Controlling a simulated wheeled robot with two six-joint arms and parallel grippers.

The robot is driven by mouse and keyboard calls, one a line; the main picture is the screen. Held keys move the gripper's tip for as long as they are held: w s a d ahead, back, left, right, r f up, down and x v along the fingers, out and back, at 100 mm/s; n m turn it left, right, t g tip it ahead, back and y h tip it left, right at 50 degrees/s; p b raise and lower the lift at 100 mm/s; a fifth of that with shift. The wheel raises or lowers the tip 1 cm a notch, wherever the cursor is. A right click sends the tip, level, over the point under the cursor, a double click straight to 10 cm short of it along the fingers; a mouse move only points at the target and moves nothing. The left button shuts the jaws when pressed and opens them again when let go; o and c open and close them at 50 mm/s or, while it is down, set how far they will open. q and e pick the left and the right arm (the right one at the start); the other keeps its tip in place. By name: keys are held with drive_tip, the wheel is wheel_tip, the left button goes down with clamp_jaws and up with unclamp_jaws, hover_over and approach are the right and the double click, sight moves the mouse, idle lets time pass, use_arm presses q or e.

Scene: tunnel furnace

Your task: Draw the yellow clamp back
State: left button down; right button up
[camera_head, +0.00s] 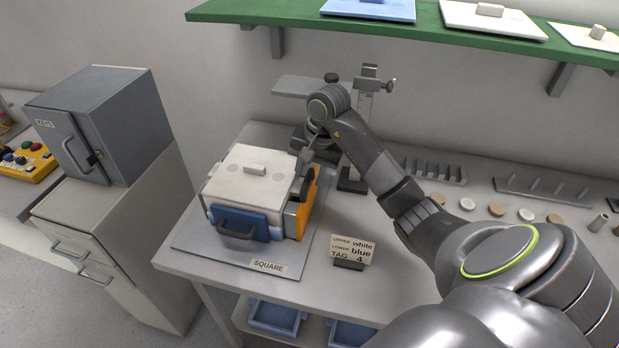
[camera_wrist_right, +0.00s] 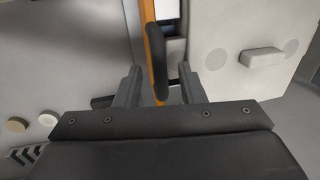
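The yellow clamp (camera_head: 301,218) stands against the right side of the stacked block on the table, its orange plate upright. Its black handle (camera_wrist_right: 157,70) shows in the wrist view. My right gripper (camera_head: 304,168) reaches down to the clamp from behind. In the wrist view my right gripper (camera_wrist_right: 160,74) is open, with one finger on each side of the black handle and a gap at both sides. The block has a white upper part (camera_head: 240,180) with a small knob and a blue lower part (camera_head: 238,222) with a dark handle. My left gripper is out of view.
The block rests on a grey plate marked SQUARE (camera_head: 200,240). A label card (camera_head: 352,250) stands to its right. A height gauge (camera_head: 368,110) stands behind my right arm. A green shelf (camera_head: 420,25) hangs above. A grey furnace-like box (camera_head: 95,120) is at left.

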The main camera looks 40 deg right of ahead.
drive_tip(key=shift+c, duration=0.5)
clamp_jaws()
drive_tip(key=shift+s+d, duration=0.1)
drive_tip(key=shift+d, duration=0.05)
drive_tip(key=s+d+b, duration=0.1)
drive_tip(key=s+d, duration=0.1)
drive_tip(key=s, duration=0.1)
drive_tip(key=shift+s+d+b, duration=0.15)
drive_tip(key=shift+d+b, duration=0.2)
